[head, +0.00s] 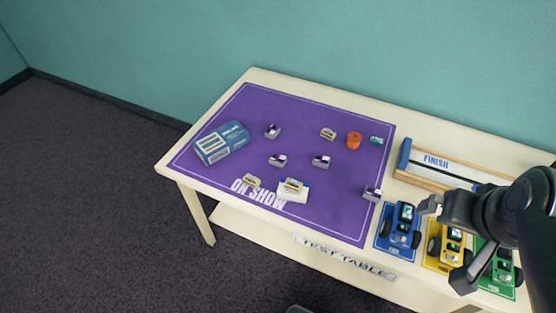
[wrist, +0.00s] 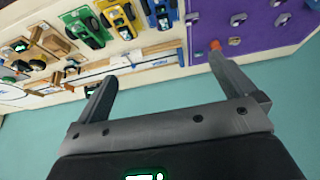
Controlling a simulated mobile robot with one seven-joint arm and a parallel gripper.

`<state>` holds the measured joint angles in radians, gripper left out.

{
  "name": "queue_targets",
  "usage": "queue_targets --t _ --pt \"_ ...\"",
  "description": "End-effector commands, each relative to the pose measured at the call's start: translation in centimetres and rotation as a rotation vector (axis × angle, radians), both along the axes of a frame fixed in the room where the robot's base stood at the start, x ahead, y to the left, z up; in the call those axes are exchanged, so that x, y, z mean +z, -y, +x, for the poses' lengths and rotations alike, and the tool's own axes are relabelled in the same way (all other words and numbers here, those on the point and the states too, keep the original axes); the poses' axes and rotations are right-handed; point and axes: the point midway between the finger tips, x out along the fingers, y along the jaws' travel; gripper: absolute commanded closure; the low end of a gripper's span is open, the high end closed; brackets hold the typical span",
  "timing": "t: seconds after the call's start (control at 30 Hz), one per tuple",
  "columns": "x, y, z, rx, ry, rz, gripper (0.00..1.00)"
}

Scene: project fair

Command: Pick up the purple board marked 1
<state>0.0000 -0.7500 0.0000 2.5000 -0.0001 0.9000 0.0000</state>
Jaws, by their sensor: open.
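Several small blocks with purple-and-white faces stand on the purple mat (head: 300,115): one at the back left (head: 272,131), one mid-left (head: 278,160), one mid-right (head: 321,161) and one near the front right edge (head: 372,193). Their marks are too small to read, so I cannot tell which is marked 1. My gripper (head: 440,246) is open and empty at the right, over the toy cars and away from these blocks. In the wrist view its two fingers (wrist: 161,69) are spread wide with nothing between them.
Tan-faced pieces (head: 328,133), an orange spool (head: 354,140), a small teal item (head: 376,140) and a blue box (head: 222,142) share the mat. A white card (head: 294,197) lies near the front. Blue (head: 401,227), yellow and green cars and a FINISH gate (head: 437,160) stand at the right.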

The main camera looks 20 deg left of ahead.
Motion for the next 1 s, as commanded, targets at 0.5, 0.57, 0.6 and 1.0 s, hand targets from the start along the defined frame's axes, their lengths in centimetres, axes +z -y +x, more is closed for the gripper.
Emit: queue_targets --t 0.5,0.57,0.6,1.0 --pt "0.0 0.0 0.0 0.0 0.0 0.0 0.24" --pt "0.0 0.0 0.0 0.0 0.0 0.0 0.24" --pt "0.0 0.0 0.1 0.0 -0.001 0.001 0.24" --pt "1.9 -4.1 7.5 0.015 -0.093 0.051 0.24"
